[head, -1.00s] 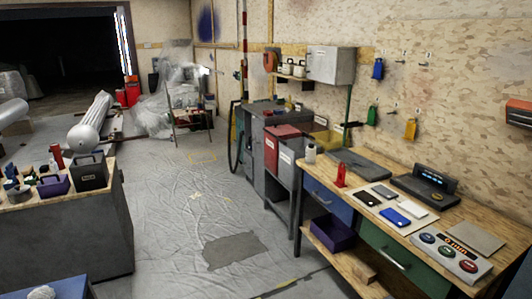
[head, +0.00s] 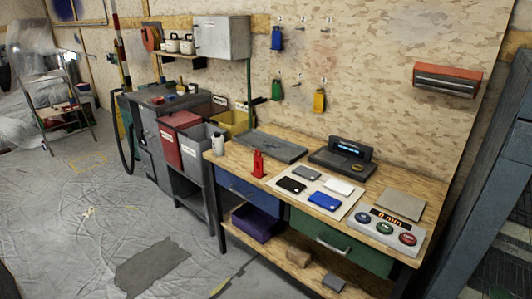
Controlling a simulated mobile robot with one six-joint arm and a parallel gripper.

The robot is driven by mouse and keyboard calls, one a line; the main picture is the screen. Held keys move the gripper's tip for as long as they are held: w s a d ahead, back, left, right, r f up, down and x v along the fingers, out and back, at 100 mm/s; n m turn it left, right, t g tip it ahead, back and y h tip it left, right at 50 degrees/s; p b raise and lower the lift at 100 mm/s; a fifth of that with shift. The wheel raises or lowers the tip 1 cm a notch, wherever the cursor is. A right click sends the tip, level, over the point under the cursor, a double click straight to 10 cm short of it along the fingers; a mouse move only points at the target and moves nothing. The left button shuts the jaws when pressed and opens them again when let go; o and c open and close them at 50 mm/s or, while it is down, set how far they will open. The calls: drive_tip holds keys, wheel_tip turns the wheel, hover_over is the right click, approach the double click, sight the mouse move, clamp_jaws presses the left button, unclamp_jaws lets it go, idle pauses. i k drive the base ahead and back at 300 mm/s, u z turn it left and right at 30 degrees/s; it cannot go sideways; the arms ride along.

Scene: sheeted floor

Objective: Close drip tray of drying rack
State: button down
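No drying rack with a drip tray can be made out for certain. A thin-legged metal stand (head: 58,95) holds small items at the far left, in front of clear plastic sheeting, and I cannot tell whether it is a rack with a tray. My gripper is not in view.
A wooden workbench (head: 385,275) with blue (head: 242,190) and green (head: 335,247) drawers stands along the wall. Red (head: 180,140) and grey bins (head: 200,148) stand to its left. A blue-grey metal frame (head: 490,150) rises at the right edge. Sheeted floor (head: 75,215) is open at left, with a grey patch.

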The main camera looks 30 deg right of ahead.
sight(285, 151)
drive_tip(key=u, duration=0.3)
drive_tip(key=i, duration=1.2)
drive_tip(key=u, duration=0.25)
